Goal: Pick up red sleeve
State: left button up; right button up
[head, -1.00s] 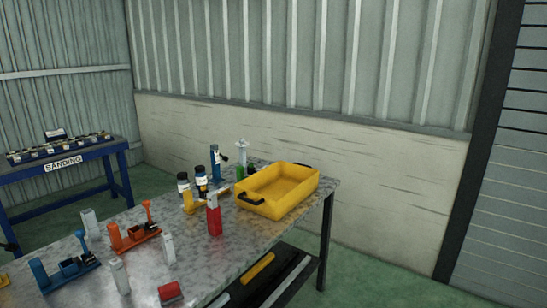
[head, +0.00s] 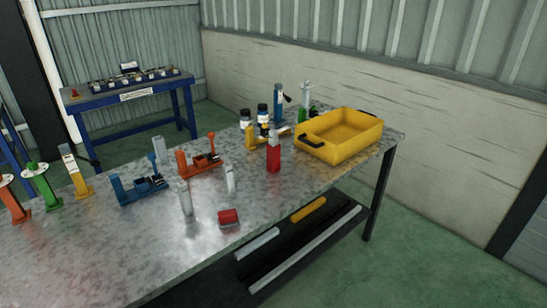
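A red upright piece (head: 273,158) with a grey top stands on the metal workbench (head: 110,255), just left of the yellow tray. A small red block-like piece (head: 229,217) lies near the front edge of the bench. I cannot tell for sure which of the two is the red sleeve. Neither of my grippers shows in the head view.
A yellow tray (head: 340,155) with black handles sits at the bench's right end. Orange (head: 199,163) and blue (head: 138,188) fixtures, grey upright pieces (head: 185,197) and bottles (head: 245,117) stand around. A blue sanding table (head: 130,106) is behind. The front left bench top is clear.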

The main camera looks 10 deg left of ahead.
aim_at(272, 153)
jog(key=i+l+u, duration=0.25)
jog(key=u, duration=0.25)
jog(key=i+l+u, duration=0.25)
jog(key=l+u, duration=0.25)
jog(key=j, duration=0.1)
